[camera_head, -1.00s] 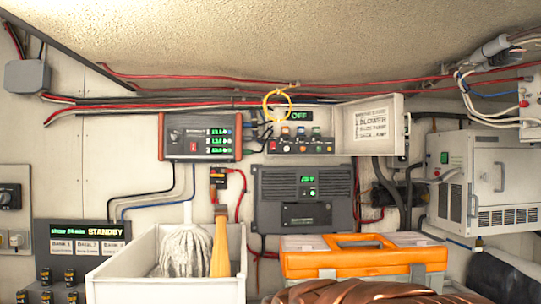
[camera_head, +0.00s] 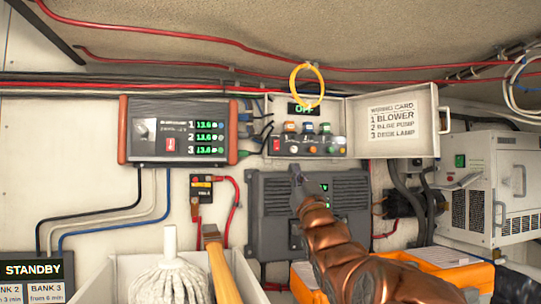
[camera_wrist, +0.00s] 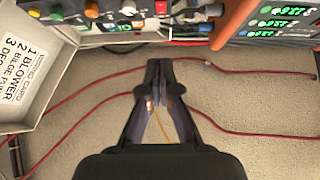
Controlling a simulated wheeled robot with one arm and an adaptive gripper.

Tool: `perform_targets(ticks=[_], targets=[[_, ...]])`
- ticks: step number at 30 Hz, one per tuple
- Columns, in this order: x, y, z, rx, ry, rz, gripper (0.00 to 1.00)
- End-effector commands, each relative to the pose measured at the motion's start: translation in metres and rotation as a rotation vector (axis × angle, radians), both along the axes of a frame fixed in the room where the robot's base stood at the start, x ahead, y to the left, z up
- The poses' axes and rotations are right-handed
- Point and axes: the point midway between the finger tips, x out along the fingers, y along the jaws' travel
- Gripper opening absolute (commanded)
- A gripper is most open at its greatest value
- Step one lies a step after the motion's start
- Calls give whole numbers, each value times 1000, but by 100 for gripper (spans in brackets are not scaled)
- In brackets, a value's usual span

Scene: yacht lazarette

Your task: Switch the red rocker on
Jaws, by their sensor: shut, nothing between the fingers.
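A red rocker (camera_head: 277,145) sits at the lower left of the open switch box (camera_head: 350,115), beside several coloured knobs. The box display (camera_head: 304,108) reads OFF. In the wrist view, which is upside down, the red rocker (camera_wrist: 161,7) is at the top edge. Another red rocker (camera_head: 170,145) is on the dark meter unit (camera_head: 140,130) to the left. My gripper (camera_head: 296,170) is shut and empty, just below the box in the head view. Its fingertips (camera_wrist: 160,64) show closed together in the wrist view, apart from the rocker.
A yellow ring (camera_head: 293,84) hangs at the box's top edge. The box lid (camera_head: 400,125) stands open to the right with a wiring card. Red cables (camera_head: 200,58) run above. A white bin (camera_head: 125,270) with a mop and an orange toolbox (camera_head: 465,275) stand below.

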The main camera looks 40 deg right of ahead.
Motion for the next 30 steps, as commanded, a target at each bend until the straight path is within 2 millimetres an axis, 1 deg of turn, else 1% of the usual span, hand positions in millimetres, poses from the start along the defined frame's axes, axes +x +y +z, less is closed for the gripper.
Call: perform_targets(ticks=[6,11,14,17,21,30], targets=[[3,3,0,2,1,7,0],[8,1,3,3,3,8,0],[15,-3,10,5,3,8,0],[24,-7,21,2,2,8,0],[40,-16,31,4,6,8,0],[68,-32,58,3,3,7,0]])
